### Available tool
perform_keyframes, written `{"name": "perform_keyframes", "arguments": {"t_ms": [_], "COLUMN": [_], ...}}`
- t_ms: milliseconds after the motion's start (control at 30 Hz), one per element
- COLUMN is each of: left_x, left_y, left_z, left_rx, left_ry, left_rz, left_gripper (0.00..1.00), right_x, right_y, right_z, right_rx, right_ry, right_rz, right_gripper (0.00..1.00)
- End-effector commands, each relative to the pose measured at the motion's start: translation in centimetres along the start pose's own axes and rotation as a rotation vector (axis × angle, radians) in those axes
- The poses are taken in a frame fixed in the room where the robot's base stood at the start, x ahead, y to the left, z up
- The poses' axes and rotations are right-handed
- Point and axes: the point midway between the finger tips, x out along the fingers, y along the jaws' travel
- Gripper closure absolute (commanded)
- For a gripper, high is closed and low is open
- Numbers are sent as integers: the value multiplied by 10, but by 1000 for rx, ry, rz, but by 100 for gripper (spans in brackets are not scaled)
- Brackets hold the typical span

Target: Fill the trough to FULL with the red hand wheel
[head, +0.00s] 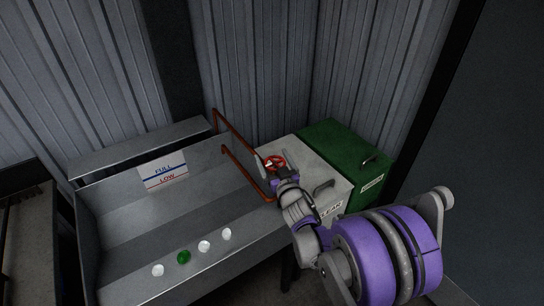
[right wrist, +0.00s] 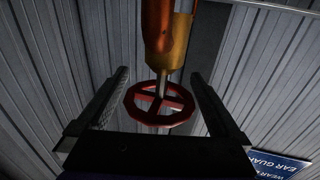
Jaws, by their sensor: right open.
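The red hand wheel (head: 275,162) is small in the head view, beside the rusty pipe (head: 246,172) at the trough's right end. In the right wrist view the wheel (right wrist: 174,102) shows large under an orange-brown valve body (right wrist: 168,40). My right gripper (head: 281,174) is open, with one finger on each side of the wheel in the wrist view; I cannot tell whether they touch it. The grey metal trough (head: 130,235) is on the left. Its plate (head: 163,170) reads FULL in blue above LOW in red. No water surface is clear. My left gripper is out of view.
A grey box (head: 338,190) and a green box (head: 345,146), both with handles, stand right of the pipe. Corrugated walls close off the back. A blue ear guard sign (right wrist: 280,165) shows in the wrist view.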

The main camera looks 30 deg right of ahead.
Motion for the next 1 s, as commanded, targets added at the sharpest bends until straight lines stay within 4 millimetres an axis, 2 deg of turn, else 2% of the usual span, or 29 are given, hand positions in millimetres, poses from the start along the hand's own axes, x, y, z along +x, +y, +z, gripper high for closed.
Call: {"name": "perform_keyframes", "arguments": {"t_ms": [333,367,733,1000], "left_x": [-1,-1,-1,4], "left_y": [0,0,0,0], "left_z": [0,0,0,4], "left_rx": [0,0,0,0], "left_ry": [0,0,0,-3], "left_rz": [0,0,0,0], "left_gripper": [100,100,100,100], "right_x": [5,5,5,4], "right_y": [0,0,0,0], "right_z": [0,0,0,2], "right_rx": [0,0,0,-1], "right_ry": [-1,-1,0,0], "right_rz": [0,0,0,-9], "right_gripper": [0,4,70,71]}}
